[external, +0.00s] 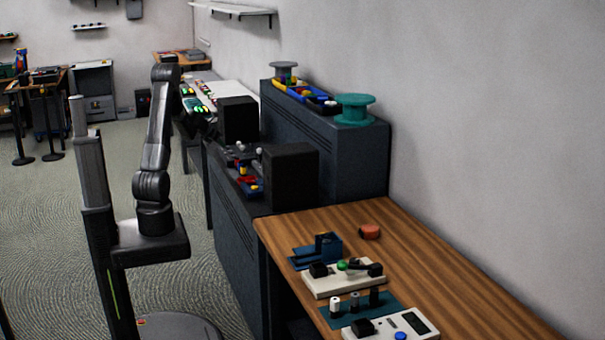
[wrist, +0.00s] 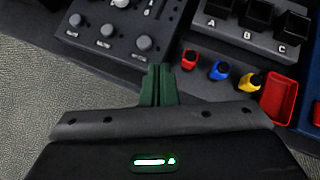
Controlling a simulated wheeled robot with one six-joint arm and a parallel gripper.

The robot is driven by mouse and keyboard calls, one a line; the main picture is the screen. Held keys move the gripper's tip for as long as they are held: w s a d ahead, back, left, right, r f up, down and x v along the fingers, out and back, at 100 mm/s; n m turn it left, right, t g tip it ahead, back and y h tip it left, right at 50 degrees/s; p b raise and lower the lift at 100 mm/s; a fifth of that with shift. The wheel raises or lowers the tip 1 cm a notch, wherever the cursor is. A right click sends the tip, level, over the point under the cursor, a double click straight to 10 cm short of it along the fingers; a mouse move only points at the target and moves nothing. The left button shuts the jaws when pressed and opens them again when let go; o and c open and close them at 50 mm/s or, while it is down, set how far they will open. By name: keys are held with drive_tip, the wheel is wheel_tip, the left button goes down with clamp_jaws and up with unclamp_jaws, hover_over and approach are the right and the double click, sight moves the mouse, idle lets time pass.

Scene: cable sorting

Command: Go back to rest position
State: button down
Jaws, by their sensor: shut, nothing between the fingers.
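My gripper (wrist: 158,84) shows in the wrist view with its two green fingers pressed together and nothing between them. It is above the floor edge of a dark work surface, just below a dark panel with round knobs (wrist: 107,31). In the external view my arm rises from its column and bends over toward the benches; the gripper end is partly hidden behind the dark boxes there. Red, blue and yellow connectors (wrist: 221,70) lie right of the fingers, apart from them.
A panel marked A, B, C (wrist: 249,22) and a red bin (wrist: 279,97) lie right of the fingers. In the external view, black boxes (external: 291,178) stand near the arm. A wooden table (external: 420,262) holds several devices. Open floor (external: 60,215) lies to the left.

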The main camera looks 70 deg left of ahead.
drive_tip(key=m, duration=0.1)
drive_tip(key=w+r+m, duration=0.1)
drive_tip(key=shift+w+m, duration=0.15)
drive_tip(key=shift+m, duration=0.25)
idle(1.2)
